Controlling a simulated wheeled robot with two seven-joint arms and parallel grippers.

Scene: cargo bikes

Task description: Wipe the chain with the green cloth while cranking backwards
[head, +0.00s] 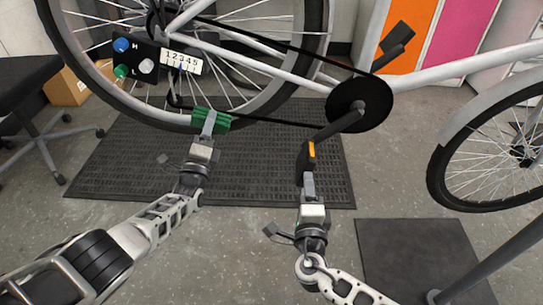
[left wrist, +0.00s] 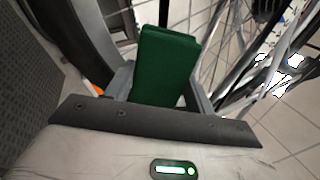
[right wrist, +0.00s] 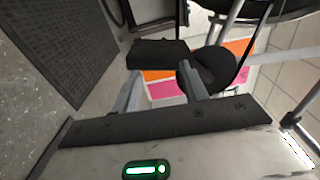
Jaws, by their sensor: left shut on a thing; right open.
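The green cloth (head: 211,120) is folded and gripped in my left gripper (head: 209,125); it fills the left wrist view's middle (left wrist: 165,65). The cloth overlaps the lower run of the black chain (head: 270,121), near its rear end; I cannot tell whether it touches. The dark chainring (head: 359,103) carries a crank (head: 337,124) pointing down-left to a black pedal with an orange patch (head: 309,157). My right gripper (head: 308,182) is open just below this pedal. In the right wrist view the pedal (right wrist: 158,53) lies at the fingertips, and the fingers are apart.
The rear wheel (head: 62,45) stands behind the cloth. A panel with coloured knobs (head: 134,58) and a numbered plate (head: 181,61) hang by the wheel. A black mat (head: 255,180) lies below, another mat (head: 415,255) at right. A stool (head: 25,85) stands left.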

